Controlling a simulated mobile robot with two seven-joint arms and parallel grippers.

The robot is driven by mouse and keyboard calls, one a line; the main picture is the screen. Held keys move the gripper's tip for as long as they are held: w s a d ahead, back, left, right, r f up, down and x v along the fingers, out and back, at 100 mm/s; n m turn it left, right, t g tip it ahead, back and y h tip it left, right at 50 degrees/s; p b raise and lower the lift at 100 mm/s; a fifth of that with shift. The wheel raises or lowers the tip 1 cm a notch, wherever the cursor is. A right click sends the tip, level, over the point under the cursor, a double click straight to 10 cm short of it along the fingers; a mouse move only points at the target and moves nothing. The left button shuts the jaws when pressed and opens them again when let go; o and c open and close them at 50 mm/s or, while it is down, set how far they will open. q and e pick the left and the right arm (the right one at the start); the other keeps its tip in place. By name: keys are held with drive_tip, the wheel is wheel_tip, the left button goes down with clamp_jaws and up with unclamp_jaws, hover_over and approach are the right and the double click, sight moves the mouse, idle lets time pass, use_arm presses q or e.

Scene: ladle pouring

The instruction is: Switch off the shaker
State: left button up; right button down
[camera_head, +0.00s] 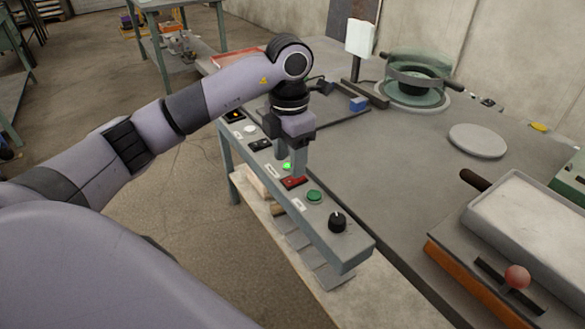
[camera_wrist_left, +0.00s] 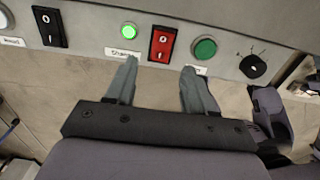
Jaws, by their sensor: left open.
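A red rocker switch (camera_head: 294,183) sits on the grey control panel (camera_head: 345,255) along the bench's front edge. In the left wrist view the switch (camera_wrist_left: 162,45) lies between and just beyond my fingertips. A lit green lamp (camera_wrist_left: 129,30) is left of it, above a small label (camera_wrist_left: 122,52) that seems to read "Shaker". The lamp also shows in the head view (camera_head: 287,166). My left gripper (camera_head: 291,166) is open and empty, pointing down over the panel near the switch; contact cannot be told. It also shows in the wrist view (camera_wrist_left: 160,68). My right gripper is not in view.
A green button (camera_head: 315,196) and a black knob (camera_head: 337,222) sit right of the red switch. A black rocker switch (camera_head: 260,145) is to its left. A round glass-walled device (camera_head: 410,80) and a grey disc (camera_head: 478,141) stand on the bench behind.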

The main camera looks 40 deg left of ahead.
sight(290, 180)
use_arm(q)
wheel_tip(290, 180, down, 4)
drive_tip(key=shift+r, duration=0.2)
drive_tip(key=shift+f, duration=0.25)
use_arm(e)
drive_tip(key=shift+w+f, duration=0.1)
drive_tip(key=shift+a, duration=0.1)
use_arm(q)
clamp_jaws()
drive_tip(key=shift+w+d+r+g+p, duration=0.1)
drive_tip(key=shift+w+r+g+p, duration=0.15)
drive_tip(key=shift+g+p, duration=0.5)
drive_tip(key=shift+w+f+g+y+p, duration=0.1)
drive_tip(key=shift+w+g+y+p, duration=0.05)
drive_tip(key=shift+g+y+p, duration=0.45)
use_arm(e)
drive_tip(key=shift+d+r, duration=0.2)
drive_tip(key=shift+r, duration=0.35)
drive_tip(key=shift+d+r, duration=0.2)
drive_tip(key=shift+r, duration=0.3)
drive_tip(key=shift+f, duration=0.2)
